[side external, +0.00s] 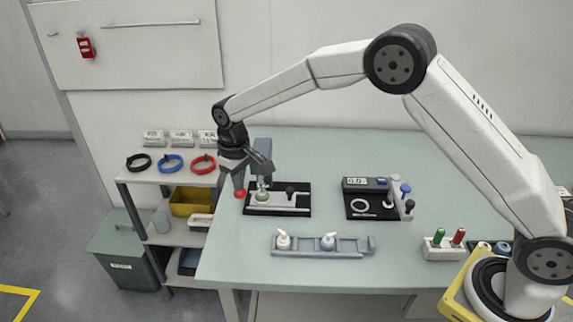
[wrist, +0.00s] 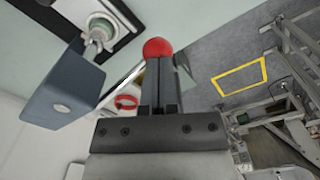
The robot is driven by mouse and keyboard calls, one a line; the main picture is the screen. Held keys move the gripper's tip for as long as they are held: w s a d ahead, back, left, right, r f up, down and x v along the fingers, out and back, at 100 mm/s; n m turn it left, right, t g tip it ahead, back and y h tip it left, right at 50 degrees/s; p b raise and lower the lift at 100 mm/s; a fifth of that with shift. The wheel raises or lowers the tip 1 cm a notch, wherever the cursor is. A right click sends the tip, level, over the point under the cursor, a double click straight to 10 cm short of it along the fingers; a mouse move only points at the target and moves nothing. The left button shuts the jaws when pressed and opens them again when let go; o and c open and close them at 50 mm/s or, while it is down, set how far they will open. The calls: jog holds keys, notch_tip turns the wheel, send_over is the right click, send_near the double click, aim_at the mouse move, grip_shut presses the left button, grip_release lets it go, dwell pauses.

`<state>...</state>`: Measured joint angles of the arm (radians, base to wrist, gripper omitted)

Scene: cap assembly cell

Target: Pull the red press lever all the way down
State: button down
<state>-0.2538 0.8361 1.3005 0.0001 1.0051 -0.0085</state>
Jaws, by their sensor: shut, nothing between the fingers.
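The red ball knob of the press lever (side external: 240,193) shows low at the left of the press, at my fingertips. In the wrist view the red knob (wrist: 157,47) lies just past the ends of my fingers, with part of a silver rod beside it. My gripper (side external: 238,184) points down, its fingers shut together with nothing between them. Its fingertips (wrist: 158,62) look to be at or touching the knob; exact contact is hidden. The blue-grey press head (wrist: 62,88) stands beside my fingers, above a pale round part (wrist: 102,27) on the black base.
A black fixture with a display (side external: 365,184) stands right of the press. A grey rack (side external: 322,252) with two white-topped bottles is in front. A shelf (side external: 150,177) with black, blue and red rings stands left of the table.

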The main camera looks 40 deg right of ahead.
jog(key=shift+f, duration=0.4)
dwell(0.3)
jog(key=shift+w+r, duration=0.1)
jog(key=shift+r, duration=0.1)
dwell(0.3)
jog(key=shift+w+d+r, duration=0.1)
jog(key=shift+r, duration=0.6)
jog(key=shift+w+d+r, duration=0.1)
jog(key=shift+r, duration=0.65)
jog(key=shift+s+a+r, duration=0.15)
jog(key=shift+s+r, duration=0.05)
jog(key=shift+r, duration=0.5)
jog(key=shift+s+a+r, duration=0.15)
jog(key=shift+r, duration=0.65)
jog(key=shift+w+d+r, duration=0.1)
jog(key=shift+r, duration=1.35)
